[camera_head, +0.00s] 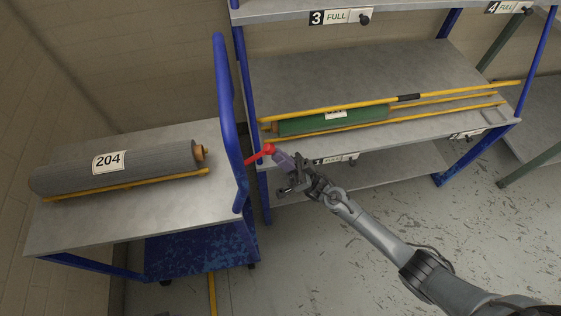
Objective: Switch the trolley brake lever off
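The trolley (100,236) stands at the left, with a grey top and a blue push handle (228,120) at its right end. The red brake lever (257,155) sticks out to the right from beside this handle, tilted slightly up, with a round red knob at its end. My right gripper (281,174) is just right of and below the knob, very close to it. Whether they touch is unclear. Its fingers are small and partly overlapped, so I cannot tell if they are open or shut. My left gripper is not in view.
A grey fabric roll (140,169) labelled 204 lies on the trolley beside a yellow rail. A blue-framed rack (350,75) holds a green roll (350,119) between yellow bars, close behind the lever. Scuffed floor (360,270) is clear at the front.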

